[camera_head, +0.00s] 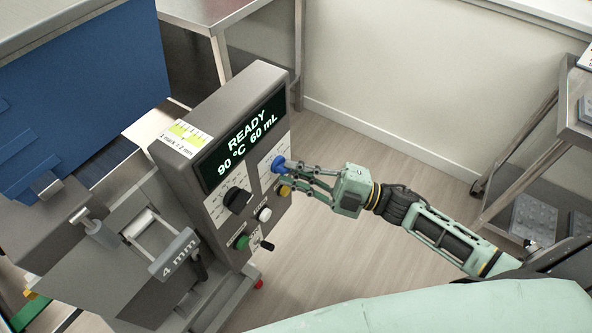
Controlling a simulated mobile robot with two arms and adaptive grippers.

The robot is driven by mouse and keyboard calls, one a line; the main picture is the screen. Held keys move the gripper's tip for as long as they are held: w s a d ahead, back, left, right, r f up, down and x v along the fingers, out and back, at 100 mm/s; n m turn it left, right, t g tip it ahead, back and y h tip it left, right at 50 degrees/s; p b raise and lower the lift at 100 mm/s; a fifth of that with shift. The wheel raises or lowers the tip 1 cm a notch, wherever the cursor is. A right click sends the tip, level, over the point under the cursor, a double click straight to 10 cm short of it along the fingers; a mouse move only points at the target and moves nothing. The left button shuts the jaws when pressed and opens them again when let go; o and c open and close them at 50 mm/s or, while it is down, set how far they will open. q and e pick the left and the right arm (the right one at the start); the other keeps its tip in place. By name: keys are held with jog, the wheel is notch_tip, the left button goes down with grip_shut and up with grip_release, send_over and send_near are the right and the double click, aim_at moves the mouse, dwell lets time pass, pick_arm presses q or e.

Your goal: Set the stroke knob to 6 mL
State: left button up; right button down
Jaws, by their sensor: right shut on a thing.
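The panel lettering is too small to tell which knob is labelled stroke. My left gripper is out of view.
A plate marked "4 mm" (177,256) sticks out left. Floor is clear behind my right arm; a trolley (577,120) stands right.

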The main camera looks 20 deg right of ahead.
jog(key=shift+a+m+t, duration=0.1)
jog(key=shift+m+t, duration=0.4)
jog(key=shift+m, duration=1.3)
jog(key=c, duration=1.8)
grip_release()
jog(key=shift+f, duration=0.1)
jog(key=v, duration=1.2)
jog(key=shift+f, duration=0.15)
jog(key=shift+a, duration=0.1)
